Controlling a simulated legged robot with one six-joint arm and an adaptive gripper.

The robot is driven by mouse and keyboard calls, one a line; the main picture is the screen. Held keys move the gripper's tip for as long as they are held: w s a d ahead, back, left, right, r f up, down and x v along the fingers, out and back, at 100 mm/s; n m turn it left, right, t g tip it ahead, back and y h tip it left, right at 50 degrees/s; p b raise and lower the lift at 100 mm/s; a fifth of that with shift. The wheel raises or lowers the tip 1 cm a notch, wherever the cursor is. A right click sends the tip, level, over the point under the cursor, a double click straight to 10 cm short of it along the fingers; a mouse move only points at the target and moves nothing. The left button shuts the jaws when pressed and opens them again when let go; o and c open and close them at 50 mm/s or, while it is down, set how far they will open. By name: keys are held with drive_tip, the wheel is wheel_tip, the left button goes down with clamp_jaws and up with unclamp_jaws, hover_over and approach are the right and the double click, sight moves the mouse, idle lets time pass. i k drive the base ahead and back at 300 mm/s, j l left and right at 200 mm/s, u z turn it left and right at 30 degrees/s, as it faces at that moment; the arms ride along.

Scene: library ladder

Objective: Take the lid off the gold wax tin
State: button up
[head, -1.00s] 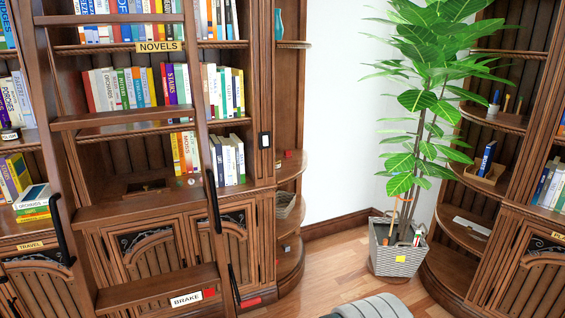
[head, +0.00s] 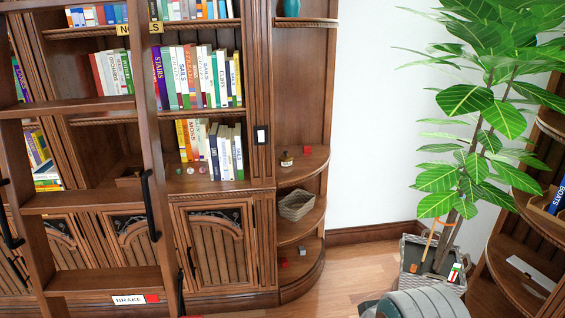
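A small dark and gold-coloured item (head: 287,158) stands on the upper rounded corner shelf, right of the tall bookcase. It may be the gold wax tin, but it is too small to tell, and I cannot make out a lid on it. A red block (head: 307,150) sits just behind it to the right. My gripper is not in view. A grey rounded part at the bottom edge seems to be my own arm.
A ladder (head: 152,150) stands before the bookcase at left. The corner shelves (head: 300,177) also hold a woven basket (head: 296,206) and, lower, small red and grey blocks. A potted plant (head: 470,180) stands at right. Some wooden floor (head: 345,265) is clear between.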

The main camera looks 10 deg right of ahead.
sight(284, 157)
drive_tip(key=i+l, duration=0.1)
drive_tip(key=i+l+u, duration=0.2)
drive_tip(key=i, duration=0.3)
drive_tip(key=i+l+u, duration=0.15)
drive_tip(key=i+l, duration=0.3)
drive_tip(key=i+l+u, duration=0.2)
drive_tip(key=i+l, duration=0.2)
drive_tip(key=i+l+u, duration=0.2)
drive_tip(key=i+l, duration=0.25)
drive_tip(key=i+l+u, duration=0.2)
drive_tip(key=i+l, duration=0.2)
drive_tip(key=l, duration=0.15)
drive_tip(key=i+l+u, duration=0.15)
drive_tip(key=i+l, duration=0.2)
drive_tip(key=l, duration=0.25)
